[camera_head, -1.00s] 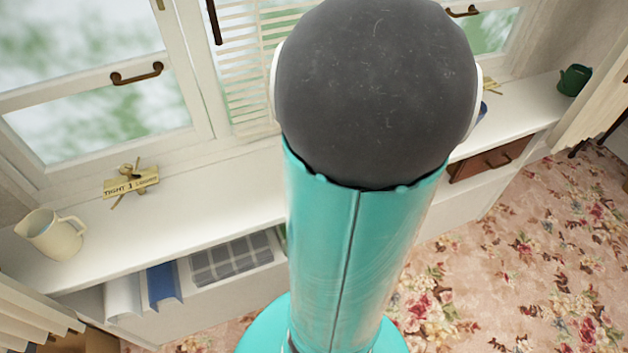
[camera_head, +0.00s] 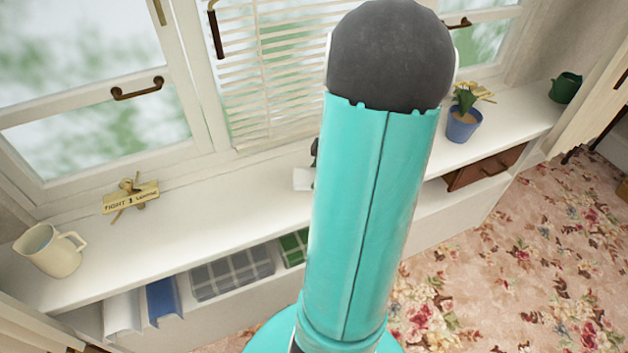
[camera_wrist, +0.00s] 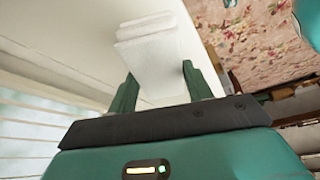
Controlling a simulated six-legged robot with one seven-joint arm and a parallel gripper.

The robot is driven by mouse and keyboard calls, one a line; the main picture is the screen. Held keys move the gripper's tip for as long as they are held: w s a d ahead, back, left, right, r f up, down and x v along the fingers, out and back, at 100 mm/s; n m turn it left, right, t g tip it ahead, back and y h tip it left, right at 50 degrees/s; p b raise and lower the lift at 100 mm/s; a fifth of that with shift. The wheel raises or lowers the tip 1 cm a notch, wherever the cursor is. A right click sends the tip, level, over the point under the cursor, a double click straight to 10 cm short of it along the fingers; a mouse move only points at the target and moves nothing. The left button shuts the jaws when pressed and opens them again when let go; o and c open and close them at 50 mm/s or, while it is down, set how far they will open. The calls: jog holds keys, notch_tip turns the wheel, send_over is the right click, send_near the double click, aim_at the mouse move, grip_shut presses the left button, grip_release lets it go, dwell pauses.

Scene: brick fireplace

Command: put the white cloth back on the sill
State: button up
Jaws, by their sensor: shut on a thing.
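The white cloth (camera_wrist: 148,45), a folded stack, sits between the two green fingers of my gripper (camera_wrist: 160,85) in the wrist view. My gripper is shut on it. In the head view a small part of the white cloth (camera_head: 303,180) shows just left of my arm, over the white sill (camera_head: 210,217). I cannot tell whether the cloth touches the sill. My arm hides most of the gripper and cloth in the head view.
On the sill stand a cream jug (camera_head: 50,250), a small sign (camera_head: 131,197), a blue plant pot (camera_head: 463,124) and a green watering can (camera_head: 565,88). Folded cloths (camera_head: 232,273) lie on the shelf below. A brown drawer (camera_head: 487,166) is at right. The sill between sign and arm is clear.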

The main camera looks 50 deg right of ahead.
aim_at(314, 174)
jog(key=w+f, duration=0.1)
jog(key=d+f, duration=0.1)
jog(key=w+d+f, duration=0.1)
jog(key=f, duration=0.1)
jog(key=shift+w, duration=0.35)
jog(key=shift+f, duration=1.45)
jog(key=shift+f, duration=0.1)
jog(key=o, duration=0.9)
jog(key=shift+o, duration=0.2)
